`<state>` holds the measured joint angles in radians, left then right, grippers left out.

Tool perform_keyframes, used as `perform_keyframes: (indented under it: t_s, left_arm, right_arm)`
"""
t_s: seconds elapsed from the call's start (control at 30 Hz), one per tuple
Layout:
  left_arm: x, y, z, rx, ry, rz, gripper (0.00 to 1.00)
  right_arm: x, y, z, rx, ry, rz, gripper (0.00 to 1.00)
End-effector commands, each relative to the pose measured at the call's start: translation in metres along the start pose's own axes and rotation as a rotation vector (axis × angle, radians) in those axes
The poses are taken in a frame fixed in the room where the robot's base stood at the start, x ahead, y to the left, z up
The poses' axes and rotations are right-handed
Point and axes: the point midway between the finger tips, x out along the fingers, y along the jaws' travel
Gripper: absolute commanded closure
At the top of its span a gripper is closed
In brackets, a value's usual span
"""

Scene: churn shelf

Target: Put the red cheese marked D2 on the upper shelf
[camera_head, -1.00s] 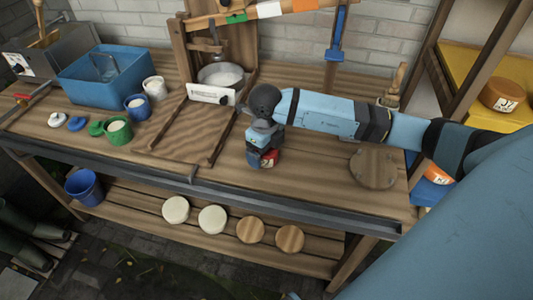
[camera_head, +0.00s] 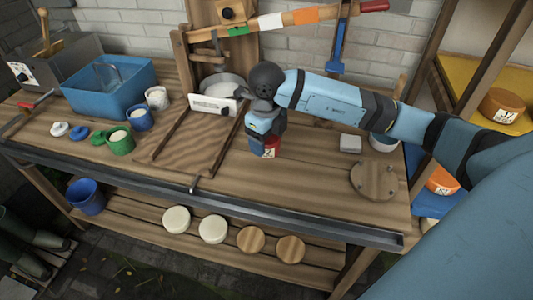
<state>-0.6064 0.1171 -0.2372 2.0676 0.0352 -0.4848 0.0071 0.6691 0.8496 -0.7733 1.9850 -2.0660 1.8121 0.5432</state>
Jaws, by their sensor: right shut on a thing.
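A small red cheese (camera_head: 271,153) with a white label shows just below my right gripper (camera_head: 268,142); the label is too small to read. My right gripper is shut on it, over the wooden bench (camera_head: 310,180), and hides much of it. I cannot tell how far the cheese is above the bench top. The upper shelf (camera_head: 470,66) is yellow, in a wooden rack at the right edge, and an orange cheese (camera_head: 502,106) with a white label stands on it. My left gripper is not in view.
An orange cheese (camera_head: 441,181) sits on the blue lower shelf (camera_head: 430,203). A round wooden board (camera_head: 374,181), a white block (camera_head: 350,143) and a pale container (camera_head: 384,142) are on the bench's right part.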

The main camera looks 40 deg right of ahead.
Motion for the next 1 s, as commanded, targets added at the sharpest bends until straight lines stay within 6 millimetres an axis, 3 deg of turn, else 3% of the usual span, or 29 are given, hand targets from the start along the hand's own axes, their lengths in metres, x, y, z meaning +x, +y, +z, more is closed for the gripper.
perform_keyframes:
  t_s: [0.03,0.2,0.4,0.53,0.77,0.87,1.0]
  left_arm:
    - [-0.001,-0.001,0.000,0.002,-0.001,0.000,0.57]
    - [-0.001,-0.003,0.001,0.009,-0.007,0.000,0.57]
    - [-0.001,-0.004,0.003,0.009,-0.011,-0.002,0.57]
    - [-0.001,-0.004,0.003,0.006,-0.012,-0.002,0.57]
    - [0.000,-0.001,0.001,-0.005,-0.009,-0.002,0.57]
    - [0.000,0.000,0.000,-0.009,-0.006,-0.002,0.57]
    - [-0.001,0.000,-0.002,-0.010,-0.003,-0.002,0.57]
  right_arm:
    - [-0.018,0.000,0.001,-0.002,-0.007,-0.001,0.61]
    - [-0.066,0.000,0.001,-0.002,-0.006,-0.001,0.61]
    - [-0.103,0.000,0.001,-0.001,-0.003,0.000,0.61]
    - [-0.116,0.000,0.000,-0.001,-0.003,0.000,0.61]
    - [-0.121,0.001,0.000,-0.016,0.000,0.001,0.61]
    - [-0.120,0.003,0.001,-0.087,-0.001,0.001,0.61]
    - [-0.118,0.009,0.004,-0.323,-0.004,0.001,0.61]
